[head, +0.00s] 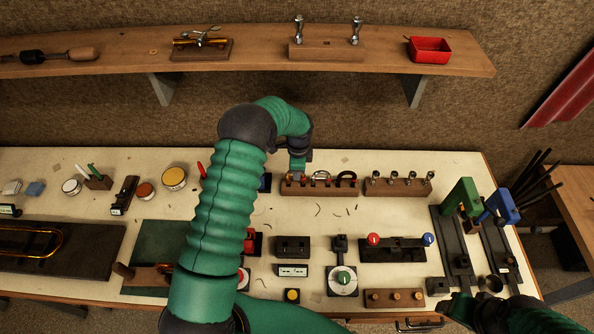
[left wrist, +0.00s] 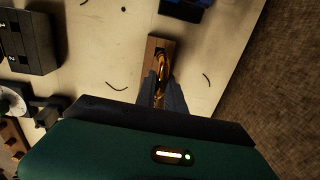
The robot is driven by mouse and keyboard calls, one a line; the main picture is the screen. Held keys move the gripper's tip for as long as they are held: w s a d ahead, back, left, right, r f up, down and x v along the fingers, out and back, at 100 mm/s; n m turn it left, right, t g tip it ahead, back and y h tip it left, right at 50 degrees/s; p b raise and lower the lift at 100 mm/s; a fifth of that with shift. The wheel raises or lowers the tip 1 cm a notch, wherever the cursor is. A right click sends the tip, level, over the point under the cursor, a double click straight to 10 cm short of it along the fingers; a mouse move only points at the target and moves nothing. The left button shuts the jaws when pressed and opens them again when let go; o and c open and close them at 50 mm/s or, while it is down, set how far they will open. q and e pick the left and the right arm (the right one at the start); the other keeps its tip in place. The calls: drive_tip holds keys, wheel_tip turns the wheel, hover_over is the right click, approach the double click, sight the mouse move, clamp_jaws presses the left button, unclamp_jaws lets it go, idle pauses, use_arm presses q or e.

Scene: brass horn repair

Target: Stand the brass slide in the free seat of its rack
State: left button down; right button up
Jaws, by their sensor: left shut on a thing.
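In the left wrist view my left gripper (left wrist: 161,98) is shut on the brass slide (left wrist: 162,68), a shiny curved tube. The slide lies over the rack's wood (left wrist: 153,45), close to a dark opening. I cannot tell whether it is seated. My right gripper (head: 462,306) is low at the right front, dark and partly cut off; its jaws are unclear.
A second wooden rack (head: 398,188) with several silver pieces stands just right. A blue block (head: 265,182) is close on the left. Green (head: 462,197) and blue (head: 502,207) clamp-like fixtures stand at the right. Bench (head: 330,215) in front of the rack is mostly clear, with thin dark scraps.

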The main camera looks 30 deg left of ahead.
use_arm(q)
drive_tip(key=shift+f, duration=0.25)
drive_tip(key=c, duration=1.3)
unclamp_jaws()
drive_tip(key=shift+c, duration=0.2)
drive_tip(key=shift+r+b, duration=0.3)
wheel_tip(320, 180, up, 16)
drive_tip(key=d+b, duration=0.1)
drive_tip(key=b, duration=0.2)
drive_tip(key=shift+s+d, duration=0.15)
drive_tip(key=shift+s, duration=0.3)
